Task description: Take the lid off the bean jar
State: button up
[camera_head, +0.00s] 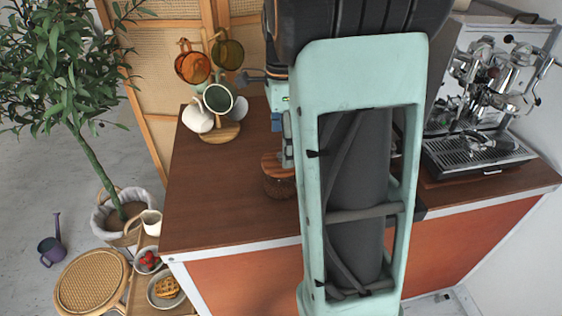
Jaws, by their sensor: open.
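The bean jar (279,187) stands upright on the brown counter, left of my arm's large mint-green link. It looks like clear glass with dark beans inside. Its round wooden lid (271,164) sits on top. My gripper (288,157) is open and points down, right above the lid. One finger shows at the lid's right side; the other is hidden. My arm hides the right part of the jar and lid. I cannot tell whether the finger touches the lid.
A mug tree (222,131) with several mugs stands at the back left of the counter (215,205). A chrome espresso machine (490,90) stands at the right. The counter left of the jar is clear. A potted plant and a low table with food are at the left.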

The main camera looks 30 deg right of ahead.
aim_at(281, 154)
notch_tip(281, 154, down, 4)
jog(key=shift+a+r, duration=0.1)
jog(key=shift+r, duration=0.05)
jog(key=c, duration=1.3)
